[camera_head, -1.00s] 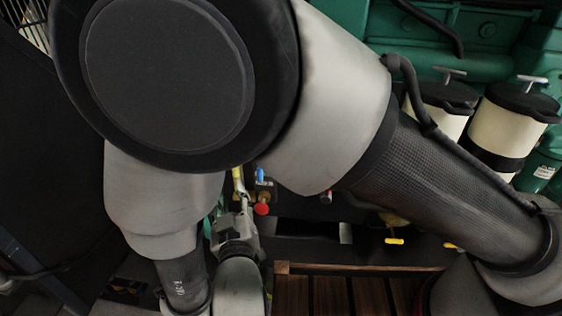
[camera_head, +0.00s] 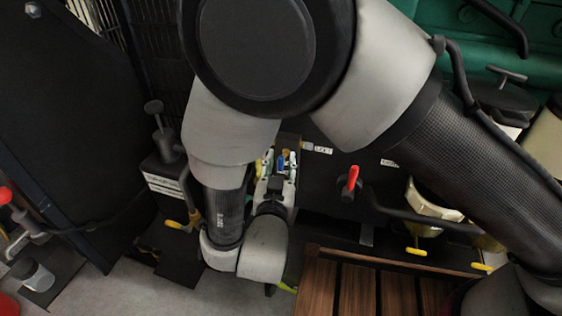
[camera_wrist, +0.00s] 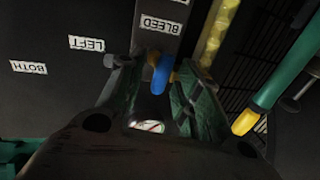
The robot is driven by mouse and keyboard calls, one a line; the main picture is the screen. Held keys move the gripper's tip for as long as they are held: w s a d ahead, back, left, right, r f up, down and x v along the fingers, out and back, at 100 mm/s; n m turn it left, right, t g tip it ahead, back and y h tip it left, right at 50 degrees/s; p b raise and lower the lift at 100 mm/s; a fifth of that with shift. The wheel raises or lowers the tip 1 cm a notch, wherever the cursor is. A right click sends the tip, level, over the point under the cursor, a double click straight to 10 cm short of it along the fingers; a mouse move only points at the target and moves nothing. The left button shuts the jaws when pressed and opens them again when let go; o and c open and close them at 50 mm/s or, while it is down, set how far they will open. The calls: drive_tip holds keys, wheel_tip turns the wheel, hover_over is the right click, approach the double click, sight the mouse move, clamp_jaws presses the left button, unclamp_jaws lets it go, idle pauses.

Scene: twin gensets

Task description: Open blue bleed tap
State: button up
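The blue bleed tap (camera_wrist: 160,76) sits below a white BLEED label (camera_wrist: 160,24) on a grey plate in the wrist view. It also shows small in the head view (camera_head: 281,163). My gripper (camera_wrist: 157,84) is open, with one finger on each side of the blue handle. The left finger looks apart from it; whether the right finger touches it I cannot tell. In the head view my gripper (camera_head: 277,172) is at the tap, partly hiding its body.
LEFT (camera_wrist: 87,44) and BOTH (camera_wrist: 28,67) labels lie on the dark panel. A yellow hose (camera_wrist: 217,35) and a green pipe with a yellow end (camera_wrist: 285,75) run at the right. In the head view, a red handle (camera_head: 351,179) stands right of my gripper; wooden slats (camera_head: 365,290) lie below.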

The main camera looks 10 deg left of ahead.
drive_tip(key=shift+w+a, duration=0.1)
drive_tip(key=shift+w, duration=0.45)
clamp_jaws()
drive_tip(key=shift+n, duration=0.4)
drive_tip(key=shift+a+n+g, duration=0.15)
drive_tip(key=shift+n+g, duration=0.1)
drive_tip(key=shift+n, duration=0.95)
drive_tip(key=shift+a+n+g, duration=0.1)
drive_tip(key=shift+n+g, duration=0.15)
drive_tip(key=shift+n, duration=0.95)
unclamp_jaws()
